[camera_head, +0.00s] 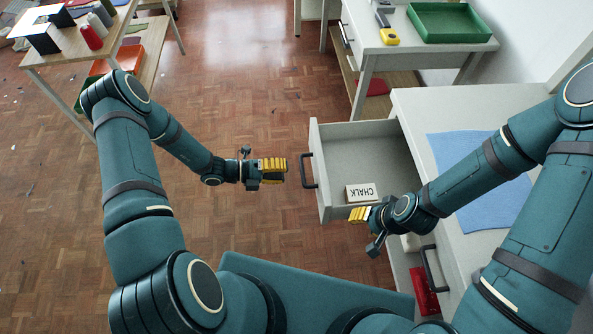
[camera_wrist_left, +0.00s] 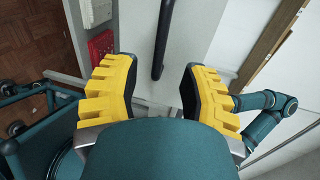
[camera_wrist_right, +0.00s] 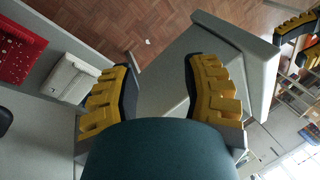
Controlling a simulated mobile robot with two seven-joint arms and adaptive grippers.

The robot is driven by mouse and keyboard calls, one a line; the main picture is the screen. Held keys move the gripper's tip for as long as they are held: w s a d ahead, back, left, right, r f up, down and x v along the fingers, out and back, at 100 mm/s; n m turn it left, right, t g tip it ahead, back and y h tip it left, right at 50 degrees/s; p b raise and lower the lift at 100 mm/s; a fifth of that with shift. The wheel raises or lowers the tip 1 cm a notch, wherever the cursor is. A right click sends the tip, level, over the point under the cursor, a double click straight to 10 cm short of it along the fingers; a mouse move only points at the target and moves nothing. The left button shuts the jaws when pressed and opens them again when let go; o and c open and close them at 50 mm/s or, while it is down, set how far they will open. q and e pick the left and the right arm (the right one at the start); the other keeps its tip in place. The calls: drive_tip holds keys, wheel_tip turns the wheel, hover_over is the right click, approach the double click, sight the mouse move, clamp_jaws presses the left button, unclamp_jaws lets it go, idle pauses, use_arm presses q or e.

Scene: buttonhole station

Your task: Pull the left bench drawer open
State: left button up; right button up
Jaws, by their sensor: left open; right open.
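The left bench drawer (camera_head: 340,140) stands pulled out from the white bench, with a box marked CHALK (camera_head: 361,193) inside. Its dark bar handle (camera_head: 308,170) is on the front panel and shows in the left wrist view (camera_wrist_left: 162,40) ahead of the parted fingers. My left gripper (camera_head: 272,170) is open and empty, a short gap in front of the handle. My right gripper (camera_head: 358,214) is open by the drawer's near side wall, beside the chalk box in the head view. The right wrist view shows a grey panel (camera_wrist_right: 165,70) beyond its parted fingers; contact cannot be told.
A second drawer with a dark handle (camera_head: 433,268) is shut in the bench. A red item (camera_head: 424,292) lies below it. A blue cloth (camera_head: 470,170) lies on the benchtop. Another table with a green tray (camera_head: 448,22) stands behind. The floor left of the drawer is clear.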

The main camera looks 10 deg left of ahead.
use_arm(q)
drive_tip(key=v, duration=0.5)
drive_tip(key=shift+a, duration=0.15)
drive_tip(key=shift+s, duration=0.1)
